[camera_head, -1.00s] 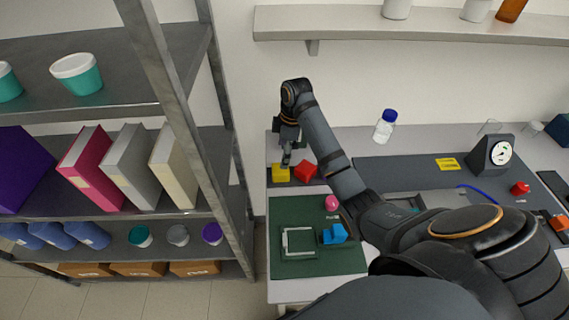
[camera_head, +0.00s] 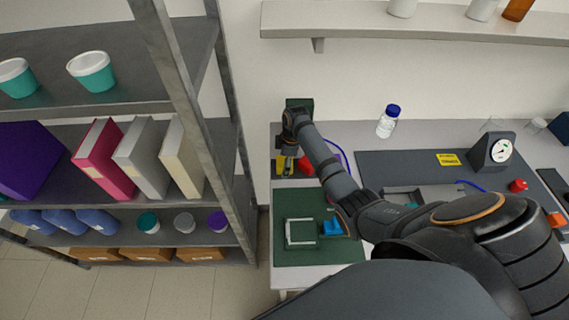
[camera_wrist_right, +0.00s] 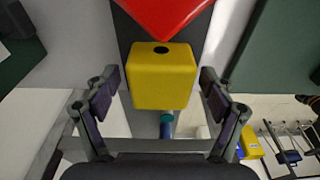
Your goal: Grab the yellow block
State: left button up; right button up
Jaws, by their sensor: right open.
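The yellow block (camera_head: 279,166) sits on a dark strip at the left end of the bench, partly hidden by my right gripper (camera_head: 288,168). In the right wrist view the yellow block (camera_wrist_right: 162,80), with a dark round spot on its top, lies between the two fingertips of my right gripper (camera_wrist_right: 159,92). The fingers are open, with a visible gap on each side of the block. The red block (camera_head: 306,166) is right beside the yellow one and fills the top of the wrist view (camera_wrist_right: 165,12). My left gripper is not in view.
The green mat (camera_head: 290,259) with a pale square frame (camera_head: 300,233) and a blue piece (camera_head: 331,228) lies in front of the blocks. A metal shelf rack (camera_head: 180,70) stands close on the left. A white bottle with a blue cap (camera_head: 387,124) stands behind.

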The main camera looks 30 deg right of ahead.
jog(key=c, duration=1.4)
jog(key=shift+r, duration=0.2)
jog(key=shift+r+b, duration=0.25)
jog(key=shift+b, duration=0.15)
jog(key=r, duration=0.1)
jog(key=r+b, duration=0.1)
jog(key=shift+s+r, duration=0.25)
jog(key=shift+r, duration=0.1)
jog(key=s+r, duration=0.3)
jog(key=s, duration=0.1)
jog(key=s+a+r+p, duration=0.1)
jog(key=s+r, duration=0.2)
jog(key=s, duration=0.2)
jog(key=s+r, duration=0.3)
jog(key=s, duration=0.1)
jog(key=shift+s+a+r+p, duration=0.25)
jog(key=shift+r+p, duration=0.05)
jog(key=shift+p, duration=0.1)
